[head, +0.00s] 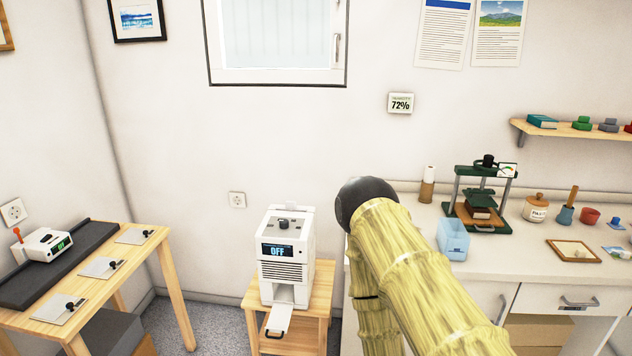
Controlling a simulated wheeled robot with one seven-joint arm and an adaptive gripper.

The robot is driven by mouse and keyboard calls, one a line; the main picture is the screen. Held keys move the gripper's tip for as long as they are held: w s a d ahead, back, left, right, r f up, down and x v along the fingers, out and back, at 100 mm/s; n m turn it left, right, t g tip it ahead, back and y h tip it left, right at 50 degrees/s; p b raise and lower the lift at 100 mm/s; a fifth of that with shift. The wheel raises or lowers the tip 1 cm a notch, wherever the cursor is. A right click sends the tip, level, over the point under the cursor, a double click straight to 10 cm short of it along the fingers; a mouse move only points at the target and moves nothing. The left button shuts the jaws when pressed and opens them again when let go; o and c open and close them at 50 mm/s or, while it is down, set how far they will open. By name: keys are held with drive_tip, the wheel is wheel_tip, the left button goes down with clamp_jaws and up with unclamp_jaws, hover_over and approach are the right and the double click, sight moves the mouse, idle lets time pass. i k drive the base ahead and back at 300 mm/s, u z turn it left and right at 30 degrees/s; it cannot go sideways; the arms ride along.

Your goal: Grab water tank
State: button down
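A light blue, open-topped container (453,240), which looks like the water tank, stands upright on the white counter just right of my arm. A white machine (287,262) with a display reading "OFF" stands on a small wooden stand at the centre. A recess shows low in its front, with a pale flap or tray (279,319) sticking out below it. My yellow, bamboo-patterned arm with a dark rounded joint rises in front of the counter's left end. My gripper is not in view, so its state and its distance from the container cannot be seen.
On the counter (420,212), a green press (480,205) stands close behind the container, with a jar (536,207) and a wooden frame (573,251) to the right. A wooden table (150,262) stands at left. Grey floor shows between table and stand.

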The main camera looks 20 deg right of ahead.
sight(453, 240)
drive_tip(key=z, duration=1.65)
drive_tip(key=i, duration=0.35)
drive_tip(key=u, duration=0.8)
